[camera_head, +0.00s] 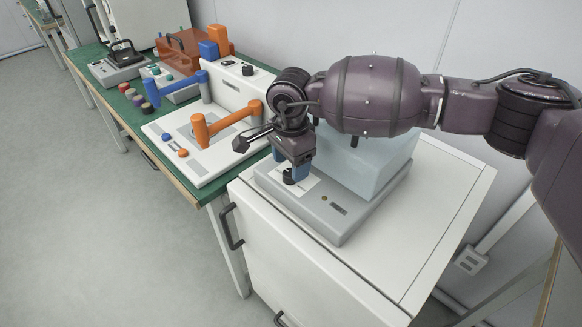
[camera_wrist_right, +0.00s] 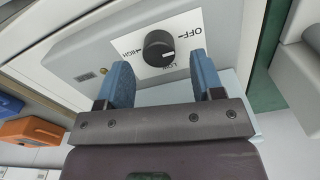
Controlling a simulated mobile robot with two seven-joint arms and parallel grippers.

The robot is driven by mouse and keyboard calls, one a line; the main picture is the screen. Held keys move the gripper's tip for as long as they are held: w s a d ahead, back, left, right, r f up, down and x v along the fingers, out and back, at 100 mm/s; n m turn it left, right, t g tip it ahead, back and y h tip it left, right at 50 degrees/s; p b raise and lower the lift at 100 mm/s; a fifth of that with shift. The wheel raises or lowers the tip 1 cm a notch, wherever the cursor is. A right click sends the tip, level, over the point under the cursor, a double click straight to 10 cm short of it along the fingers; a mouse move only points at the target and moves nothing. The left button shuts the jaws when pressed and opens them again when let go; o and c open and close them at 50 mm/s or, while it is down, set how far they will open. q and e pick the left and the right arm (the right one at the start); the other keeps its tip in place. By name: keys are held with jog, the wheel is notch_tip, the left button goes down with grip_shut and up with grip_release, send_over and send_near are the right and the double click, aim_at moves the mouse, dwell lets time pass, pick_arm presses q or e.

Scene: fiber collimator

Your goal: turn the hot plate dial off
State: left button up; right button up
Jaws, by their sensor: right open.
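The hot plate (camera_head: 341,222) is a grey box with a pale blue block on top, on a white cabinet. Its black dial (camera_head: 289,177) is on a white label at the front left. In the right wrist view the dial (camera_wrist_right: 158,48) has a white mark pointing toward LOW; OFF and HIGH are also printed around it. My right gripper (camera_head: 290,172) is over the dial. It is open, its blue fingers (camera_wrist_right: 164,78) on either side of the dial's line, apart from it in the wrist view. My left gripper is not seen.
The pale blue block (camera_head: 365,160) stands close beside my right wrist. A white device with orange handles (camera_head: 235,118) is on the green bench to the left. The cabinet top (camera_head: 440,190) is clear to the right.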

notch_tip(320, 180, up, 9)
jog(key=shift+f+p, duration=0.15)
jog(key=shift+p, duration=0.2)
dwell(0.3)
